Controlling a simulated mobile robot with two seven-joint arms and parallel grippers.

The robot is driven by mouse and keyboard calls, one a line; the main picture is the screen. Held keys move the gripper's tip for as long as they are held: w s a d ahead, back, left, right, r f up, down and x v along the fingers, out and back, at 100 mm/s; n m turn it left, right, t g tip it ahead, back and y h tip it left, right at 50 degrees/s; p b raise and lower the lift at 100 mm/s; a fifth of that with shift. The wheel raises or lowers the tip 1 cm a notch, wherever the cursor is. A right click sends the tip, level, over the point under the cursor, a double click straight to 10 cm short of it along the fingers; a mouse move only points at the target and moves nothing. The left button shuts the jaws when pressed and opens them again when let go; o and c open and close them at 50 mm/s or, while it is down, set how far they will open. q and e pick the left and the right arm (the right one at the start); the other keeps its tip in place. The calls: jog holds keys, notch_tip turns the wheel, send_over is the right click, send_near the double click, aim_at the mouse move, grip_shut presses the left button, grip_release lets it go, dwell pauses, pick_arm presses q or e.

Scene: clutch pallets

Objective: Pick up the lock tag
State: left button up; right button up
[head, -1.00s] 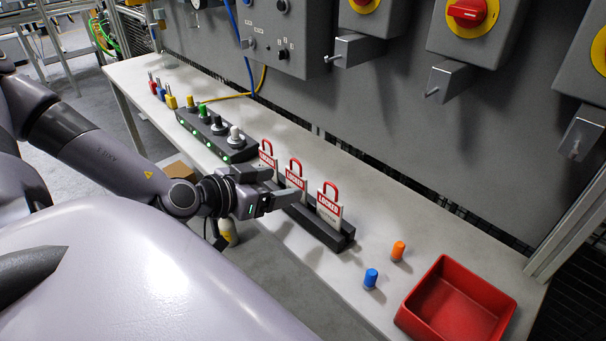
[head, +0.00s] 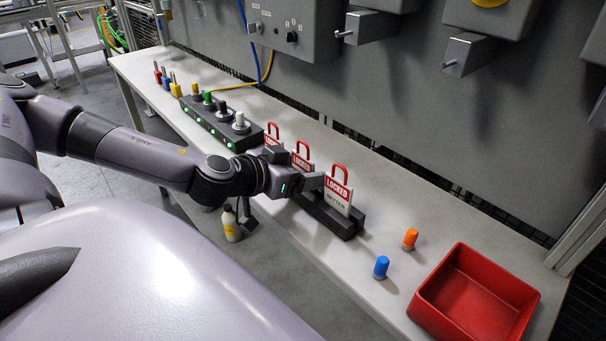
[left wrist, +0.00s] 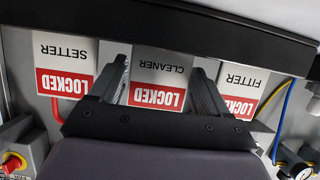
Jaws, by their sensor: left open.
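Three white lock tags with red "LOCKED" bands and red shackles stand in a black rack (head: 325,215) on the bench. The right one, SETTER (head: 338,191), shows clearly; the middle one (head: 302,160) and the left one (head: 272,137) are partly hidden by my left gripper (head: 295,168). In the left wrist view they read SETTER (left wrist: 65,62), CLEANER (left wrist: 160,77) and FITTER (left wrist: 243,84), upside down. My left gripper (left wrist: 162,82) is open, with one finger on each side of the CLEANER tag. Whether the fingers touch it is unclear. My right gripper is out of view.
A black strip with several knobs and green lights (head: 218,125) lies left of the rack. Small padlocks stand beyond it. An orange cap (head: 410,239), a blue cap (head: 381,267) and a red bin (head: 478,290) are at right. Grey switch boxes hang above the bench.

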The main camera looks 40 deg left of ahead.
pick_arm(q)
jog(key=shift+w+d+f, duration=0.1)
jog(key=shift+w, duration=0.15)
jog(key=c, duration=0.7)
notch_tip(320, 180, up, 2)
jog(key=shift+p, duration=0.55)
notch_tip(320, 180, up, 8)
jog(key=p, duration=0.4)
notch_tip(320, 180, up, 10)
